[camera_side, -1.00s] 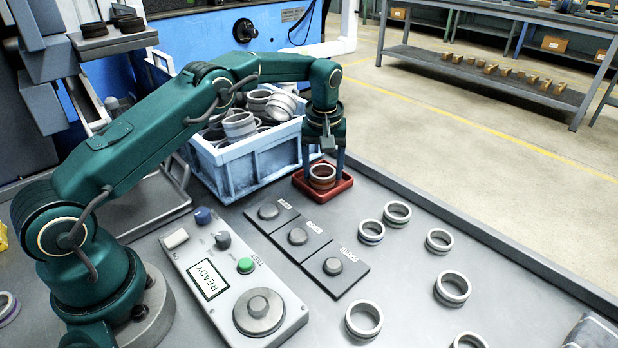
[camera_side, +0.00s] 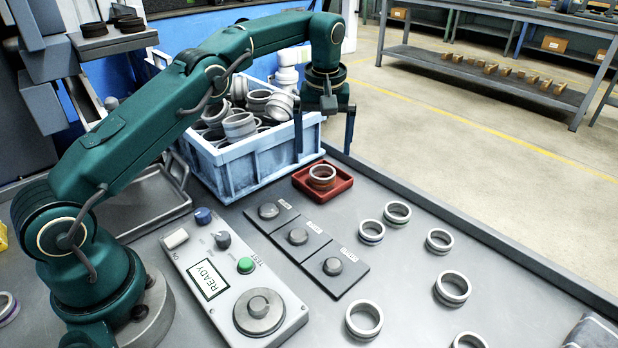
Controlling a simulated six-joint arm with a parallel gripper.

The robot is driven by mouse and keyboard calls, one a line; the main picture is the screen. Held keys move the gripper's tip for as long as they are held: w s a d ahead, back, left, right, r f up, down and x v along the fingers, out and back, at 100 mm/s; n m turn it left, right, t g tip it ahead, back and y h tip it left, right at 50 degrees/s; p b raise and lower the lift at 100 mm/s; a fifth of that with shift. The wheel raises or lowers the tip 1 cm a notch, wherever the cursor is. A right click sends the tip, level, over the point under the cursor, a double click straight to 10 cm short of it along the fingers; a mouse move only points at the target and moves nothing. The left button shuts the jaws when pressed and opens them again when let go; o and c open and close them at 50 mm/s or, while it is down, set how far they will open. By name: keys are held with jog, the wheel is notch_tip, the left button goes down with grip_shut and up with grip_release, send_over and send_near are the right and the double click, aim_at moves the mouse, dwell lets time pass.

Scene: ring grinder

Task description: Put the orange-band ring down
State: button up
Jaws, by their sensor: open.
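The orange-band ring (camera_side: 322,174) sits in the small red tray (camera_side: 338,186) beside the blue crate. A reddish-orange tint shows low on its side, partly hidden by the tray. My gripper (camera_side: 325,150) is open and empty above the tray, with its two fingers wide apart. The ring is clear of the fingers.
The blue crate (camera_side: 250,175) full of grey rings stands left of the tray. Several loose rings lie at right, one of them here (camera_side: 397,212). In front are three dark pads with knobs (camera_side: 298,240) and a control panel reading READY (camera_side: 236,280).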

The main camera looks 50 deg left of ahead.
jog(key=s+d+r+m+t, duration=0.2)
jog(key=s+d+r+m, duration=0.2)
jog(key=s+r, duration=0.7)
jog(key=s+d+f+m+t, duration=0.1)
jog(key=s+f+m, duration=0.1)
jog(key=s, duration=0.6)
jog(key=s+d+f+m+t+h, duration=0.1)
jog(key=s+f+m, duration=0.1)
jog(key=s, duration=0.5)
jog(key=shift+s+d+m, duration=0.15)
jog(key=shift+s+m, duration=0.15)
jog(key=shift+s, duration=0.05)
